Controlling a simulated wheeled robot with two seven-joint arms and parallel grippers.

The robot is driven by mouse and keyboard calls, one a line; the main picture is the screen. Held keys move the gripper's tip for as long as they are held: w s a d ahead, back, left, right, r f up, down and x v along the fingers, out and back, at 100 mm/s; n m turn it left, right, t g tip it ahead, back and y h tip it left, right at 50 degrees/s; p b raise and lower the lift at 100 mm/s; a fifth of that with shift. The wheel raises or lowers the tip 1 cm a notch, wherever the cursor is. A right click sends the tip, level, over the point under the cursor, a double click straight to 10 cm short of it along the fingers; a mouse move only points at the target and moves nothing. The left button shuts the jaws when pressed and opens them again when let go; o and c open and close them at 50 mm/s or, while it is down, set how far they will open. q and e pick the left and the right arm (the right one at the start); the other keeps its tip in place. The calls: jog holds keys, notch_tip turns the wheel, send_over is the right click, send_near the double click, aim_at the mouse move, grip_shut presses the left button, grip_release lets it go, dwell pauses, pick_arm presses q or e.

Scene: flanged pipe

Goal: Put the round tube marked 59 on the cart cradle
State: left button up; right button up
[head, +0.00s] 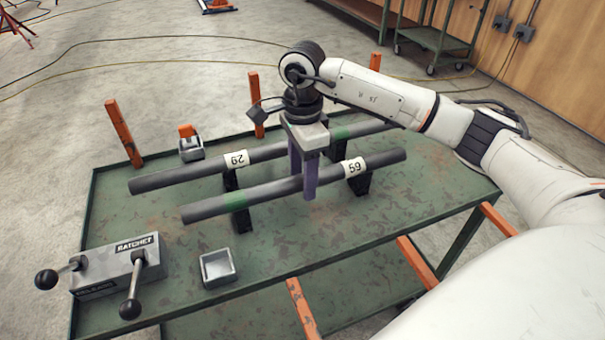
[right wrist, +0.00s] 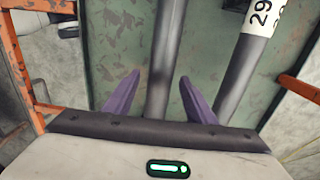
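The round tube marked 59 (head: 385,160) is dark grey with a white label and a green band. It lies across black supports (head: 359,182) on a green cart (head: 330,250). A second grey tube (head: 155,184), whose label reads like 62 or 29, lies parallel behind it; it also shows in the right wrist view (right wrist: 237,80). My right gripper (head: 305,180) points down over the 59 tube with purple fingers on either side. In the right wrist view the fingers (right wrist: 154,98) are apart, with gaps beside the tube (right wrist: 164,60). I cannot tell which supports are the cradle. My left gripper is out of view.
A grey ratchet block (head: 118,268) with black-knobbed levers and an open grey box (head: 217,268) stand at the cart's front left. A small grey-orange clamp (head: 189,145) sits at the back. Orange posts (head: 123,133) rise along the cart's edges.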

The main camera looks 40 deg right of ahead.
aim_at(302, 176)
jog(key=shift+f, duration=0.1)
notch_tip(302, 176, up, 10)
jog(key=shift+r+p, duration=0.25)
jog(key=shift+p, duration=0.05)
jog(key=shift+r, duration=0.1)
dwell(0.5)
